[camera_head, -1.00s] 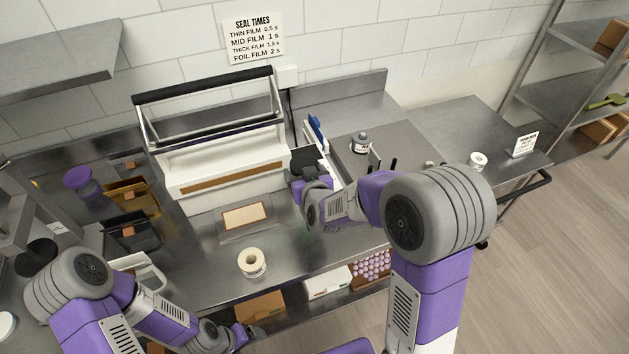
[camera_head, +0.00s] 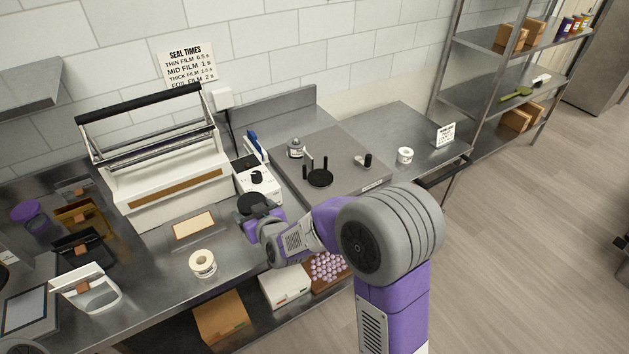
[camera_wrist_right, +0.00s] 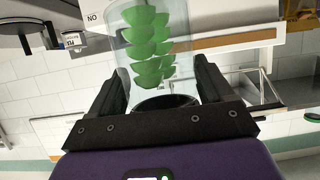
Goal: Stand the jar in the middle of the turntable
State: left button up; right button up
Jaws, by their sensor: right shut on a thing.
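The clear jar with green gummies (camera_wrist_right: 150,45) is between the fingers of my right gripper (camera_wrist_right: 162,78), with a black round end close to the palm. In the head view my right gripper (camera_head: 256,208) is over the front of the steel counter, left of the turntable. The jar's body is mostly hidden there. My left gripper is not in view.
A small dark-topped container (camera_head: 295,148) and a small black-and-metal part (camera_head: 364,160) sit near the turntable. A tape roll (camera_head: 203,263) lies on the counter. A bar sealer (camera_head: 160,165) stands at left.

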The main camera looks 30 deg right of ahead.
aim_at(320, 177)
jog(key=u, duration=2.9)
jog(key=k, duration=1.8)
jog(key=z, duration=1.75)
jog(key=i, duration=0.5)
jog(key=z, duration=0.1)
